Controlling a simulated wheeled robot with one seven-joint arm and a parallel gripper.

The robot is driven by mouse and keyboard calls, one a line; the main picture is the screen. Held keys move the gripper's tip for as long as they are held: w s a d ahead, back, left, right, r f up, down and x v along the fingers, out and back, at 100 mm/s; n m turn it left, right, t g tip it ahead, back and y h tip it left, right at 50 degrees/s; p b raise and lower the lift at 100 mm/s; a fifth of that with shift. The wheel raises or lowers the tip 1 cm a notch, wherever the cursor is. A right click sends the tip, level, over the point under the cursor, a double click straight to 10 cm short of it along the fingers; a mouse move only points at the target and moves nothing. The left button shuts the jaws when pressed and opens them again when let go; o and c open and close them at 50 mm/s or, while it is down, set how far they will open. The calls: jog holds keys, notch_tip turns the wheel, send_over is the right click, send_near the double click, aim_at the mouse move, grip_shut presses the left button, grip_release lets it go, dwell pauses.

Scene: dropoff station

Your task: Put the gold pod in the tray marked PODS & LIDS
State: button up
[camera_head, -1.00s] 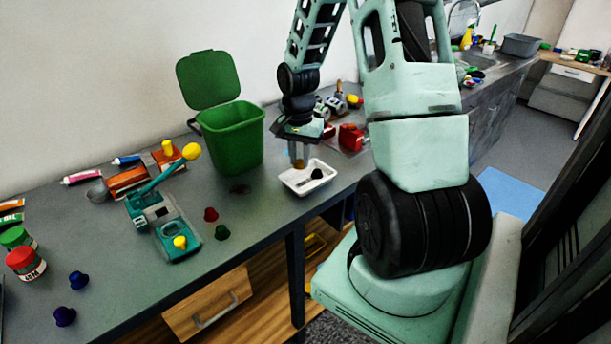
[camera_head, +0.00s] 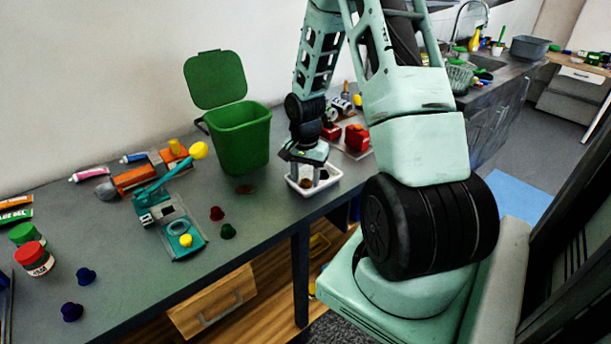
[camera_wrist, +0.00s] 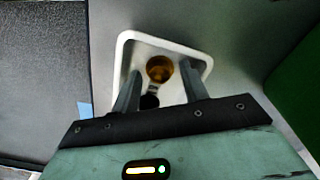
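The gold pod (camera_wrist: 160,68) lies in the white tray (camera_wrist: 198,58), near its far end in the wrist view. In the head view the pod (camera_head: 306,183) shows small and brownish between the fingers, inside the tray (camera_head: 330,183). My gripper (camera_wrist: 160,72) is open, with its fingers lowered into the tray on either side of the pod and a gap to each. It also shows in the head view (camera_head: 306,176). A dark pod (camera_wrist: 149,101) lies in the same tray beside the gold one. I cannot read any marking on the tray.
A green bin (camera_head: 240,140) with its lid up stands left of the tray. Red (camera_head: 217,213) and green (camera_head: 228,231) pods lie near the counter's front edge. A teal device (camera_head: 170,220) sits further left. Red items (camera_head: 356,138) stand behind the tray.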

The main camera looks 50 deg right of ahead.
aim_at(305, 183)
notch_tip(305, 183, up, 12)
jog(key=w+a+r+n, duration=0.2)
jog(key=a+n, duration=0.3)
jog(key=a, duration=0.7)
jog(key=s+a+r+n, duration=0.1)
jog(key=s+a+n, duration=0.35)
jog(key=a, duration=0.65)
jog(key=s+a+r+n, duration=0.2)
jog(key=s+a+n, duration=0.3)
jog(key=a, duration=0.6)
jog(key=s+a+n, duration=0.6)
jog(key=s+n, duration=0.2)
jog(key=s, duration=0.1)
jog(key=shift+s+a+y+b, duration=0.3)
jog(key=shift+s, duration=0.05)
jog(key=shift+c, duration=0.3)
